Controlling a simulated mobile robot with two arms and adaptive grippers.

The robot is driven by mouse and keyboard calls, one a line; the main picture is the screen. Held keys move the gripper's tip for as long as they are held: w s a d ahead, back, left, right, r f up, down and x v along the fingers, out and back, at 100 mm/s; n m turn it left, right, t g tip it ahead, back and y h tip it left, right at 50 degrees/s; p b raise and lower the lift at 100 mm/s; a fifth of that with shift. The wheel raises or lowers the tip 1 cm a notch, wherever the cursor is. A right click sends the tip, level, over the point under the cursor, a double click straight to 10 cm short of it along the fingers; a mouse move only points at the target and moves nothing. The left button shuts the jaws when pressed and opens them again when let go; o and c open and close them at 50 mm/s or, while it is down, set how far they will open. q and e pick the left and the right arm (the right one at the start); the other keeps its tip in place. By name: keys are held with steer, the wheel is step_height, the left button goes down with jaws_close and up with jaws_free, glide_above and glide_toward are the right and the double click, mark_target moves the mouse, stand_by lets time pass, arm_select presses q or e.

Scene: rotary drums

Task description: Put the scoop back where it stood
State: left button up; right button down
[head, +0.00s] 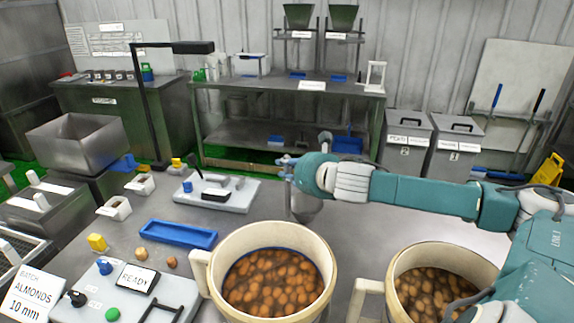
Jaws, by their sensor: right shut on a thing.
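My right gripper (288,168) reaches in from the right and is shut, held above the table just behind the middle tub. A grey metal scoop (305,207) hangs below it, its lower end close to the back rim of that tub. The fingers are small in the picture, so the exact grip on the scoop is hard to see. Whether the scoop touches anything is also unclear. My left gripper is not in the picture.
A cream tub (208,262) of brown almonds stands at front centre, another (395,268) at front right. A blue tray (178,233) lies left of the middle tub. A white board with a dark-handled tool (215,192) lies behind it. The grey tabletop (350,225) between the tubs is clear.

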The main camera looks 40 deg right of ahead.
steer(key=shift+f, duration=0.55)
stand_by(0.4)
steer(key=c, duration=0.6)
jaws_free()
steer(key=shift+o, duration=0.2)
